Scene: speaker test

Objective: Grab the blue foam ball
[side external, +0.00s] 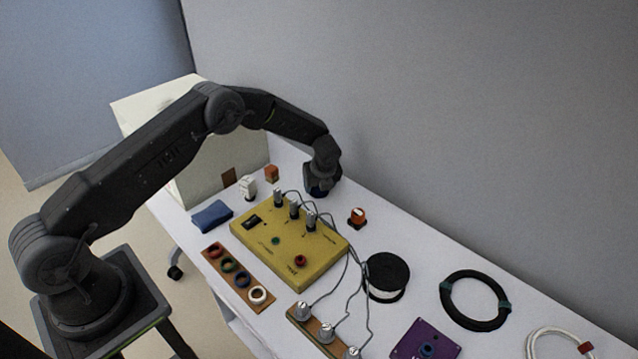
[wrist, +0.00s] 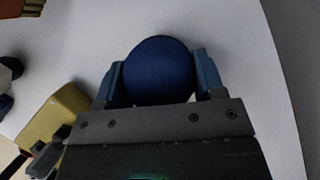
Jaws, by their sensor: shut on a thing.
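The blue foam ball (wrist: 160,70) is dark blue and round, and it sits between the two fingers of my gripper (wrist: 160,85) in the wrist view. A finger touches it on each side, so my gripper is shut on it. In the side view, my gripper (side external: 320,190) is low over the back of the white table, beyond the yellow panel. The ball shows there only as a dark blue patch (side external: 317,191) under the wrist. I cannot tell whether the ball touches the table.
A yellow panel (side external: 270,262) with knobs and wires stands in front of my gripper. A white box (side external: 215,165) stands left, the wall behind.

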